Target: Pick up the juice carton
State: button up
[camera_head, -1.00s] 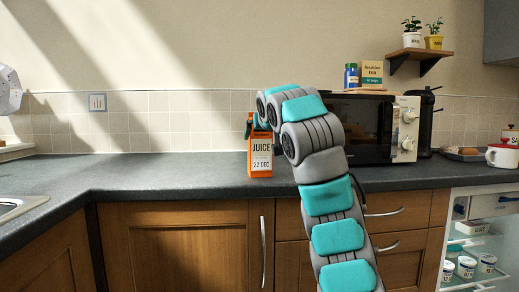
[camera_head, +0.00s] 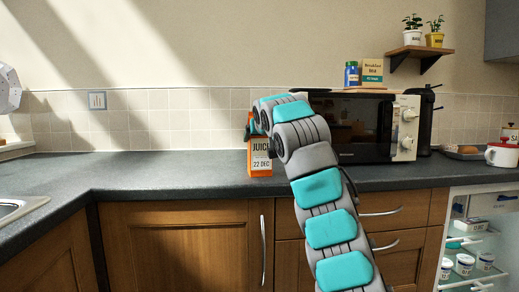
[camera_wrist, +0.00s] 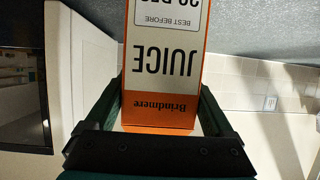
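The orange and white juice carton (camera_head: 260,163) stands upright on the dark counter, left of the microwave. My arm covers its upper right part in the head view. In the wrist view the juice carton (camera_wrist: 165,70) appears upside down, with its printed front facing the camera. My gripper (camera_wrist: 162,100) has one dark finger on each side of it. Narrow gaps show between the fingers and the carton, so the gripper looks open around it. Whether a fingertip touches the carton is hard to see. In the head view my gripper (camera_head: 252,126) is mostly hidden behind my wrist.
The microwave (camera_head: 365,130) stands close to the right of the carton, behind my arm. A blue jar (camera_head: 351,75) and a tea box (camera_head: 372,72) are above it. The counter (camera_head: 170,170) to the left is clear. An open fridge (camera_head: 470,240) is at lower right.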

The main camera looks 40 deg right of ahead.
grip_shut()
dwell(0.4)
jog(key=shift+r, duration=0.1)
